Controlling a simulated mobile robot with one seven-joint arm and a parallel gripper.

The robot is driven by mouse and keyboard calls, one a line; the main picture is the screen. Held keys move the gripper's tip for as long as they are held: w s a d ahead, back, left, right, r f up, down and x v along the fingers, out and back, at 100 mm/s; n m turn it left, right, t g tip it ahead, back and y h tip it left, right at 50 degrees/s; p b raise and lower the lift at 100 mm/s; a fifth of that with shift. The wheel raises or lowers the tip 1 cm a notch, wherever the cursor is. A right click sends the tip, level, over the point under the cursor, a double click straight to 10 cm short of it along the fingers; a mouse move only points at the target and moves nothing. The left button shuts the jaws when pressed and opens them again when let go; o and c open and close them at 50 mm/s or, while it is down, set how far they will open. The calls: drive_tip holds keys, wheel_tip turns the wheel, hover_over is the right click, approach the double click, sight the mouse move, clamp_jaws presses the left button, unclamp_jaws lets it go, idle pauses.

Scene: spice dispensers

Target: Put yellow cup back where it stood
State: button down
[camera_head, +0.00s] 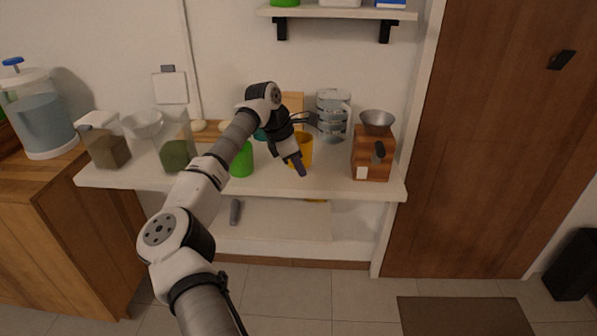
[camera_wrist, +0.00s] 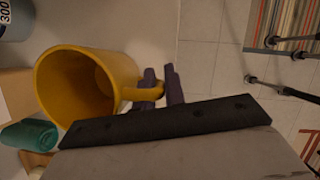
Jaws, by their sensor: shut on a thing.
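The yellow cup (camera_head: 304,148) is at the front middle of the white counter in the head view, partly hidden behind my gripper (camera_head: 300,168). In the wrist view the yellow cup (camera_wrist: 88,82) shows its open mouth, which looks empty, and its handle (camera_wrist: 150,92) lies between the purple-grey fingers of my gripper (camera_wrist: 162,88). The gripper is shut on that handle. Whether the cup's base touches the counter cannot be told.
A green cup (camera_head: 241,161) stands just left. A wooden grinder (camera_head: 371,157) with a metal funnel stands right. Two dispensers (camera_head: 107,148) (camera_head: 176,152) stand at the left. A teal thing (camera_wrist: 30,134) lies near the cup. The counter's front edge (camera_head: 270,188) is close.

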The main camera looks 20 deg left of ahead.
drive_tip(key=shift+f, duration=1.25)
drive_tip(key=shift+f, duration=0.15)
drive_tip(key=c, duration=1.5)
unclamp_jaws()
drive_tip(key=b+v, duration=0.1)
drive_tip(key=v, duration=1.1)
drive_tip(key=shift+b, duration=0.4)
